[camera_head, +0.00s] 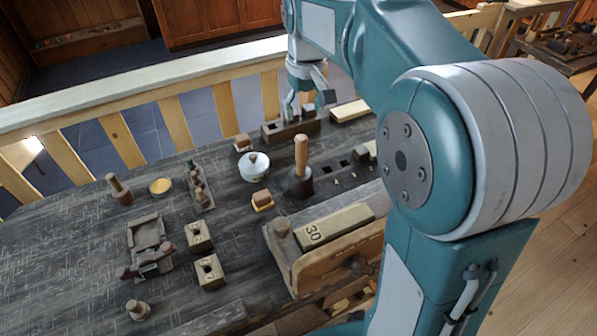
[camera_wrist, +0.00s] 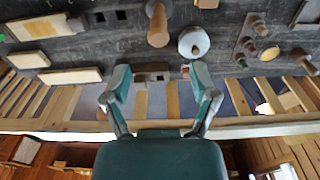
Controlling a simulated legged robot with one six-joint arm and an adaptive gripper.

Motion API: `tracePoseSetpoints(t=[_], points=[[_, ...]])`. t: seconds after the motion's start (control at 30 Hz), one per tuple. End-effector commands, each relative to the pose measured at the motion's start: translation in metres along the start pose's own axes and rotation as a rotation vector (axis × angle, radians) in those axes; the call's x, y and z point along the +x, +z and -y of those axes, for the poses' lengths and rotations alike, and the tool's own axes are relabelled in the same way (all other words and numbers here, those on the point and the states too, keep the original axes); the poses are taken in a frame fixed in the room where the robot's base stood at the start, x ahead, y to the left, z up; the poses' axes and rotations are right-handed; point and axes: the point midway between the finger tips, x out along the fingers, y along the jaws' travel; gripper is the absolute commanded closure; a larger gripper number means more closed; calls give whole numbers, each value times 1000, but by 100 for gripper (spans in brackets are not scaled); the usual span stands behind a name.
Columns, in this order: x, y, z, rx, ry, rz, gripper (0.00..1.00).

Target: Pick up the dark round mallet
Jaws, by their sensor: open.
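The dark round mallet stands upright on the bench in the head view, with a dark round head (camera_head: 299,187) below and a pale wooden handle (camera_head: 301,153) pointing up. In the wrist view its handle (camera_wrist: 158,28) shows near the top edge, seen nearly end-on. My gripper (camera_head: 308,101) is open and empty at the far edge of the bench, beyond the mallet and apart from it. In the wrist view the two fingers (camera_wrist: 161,82) are spread, with the mallet above them in the picture.
A dark slotted block (camera_head: 291,129) lies near my gripper. A pale block marked 30 (camera_head: 338,226) lies in front. A wooden railing (camera_head: 222,103) runs behind the bench.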

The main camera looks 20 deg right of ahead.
Motion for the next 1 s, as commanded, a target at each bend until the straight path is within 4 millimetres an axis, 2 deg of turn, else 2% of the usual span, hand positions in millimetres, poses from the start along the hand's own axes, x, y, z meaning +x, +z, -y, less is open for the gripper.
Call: tracePoseSetpoints(t=[0.1,0.23,0.6,0.77,1.0], points=[[11,-18,-2,-14,-6,36,25],[16,-25,-3,-22,-9,52,25],[66,-22,-3,-22,-9,55,25],[78,-20,-3,-21,-9,54,25],[115,-16,-3,-21,-10,56,25]])
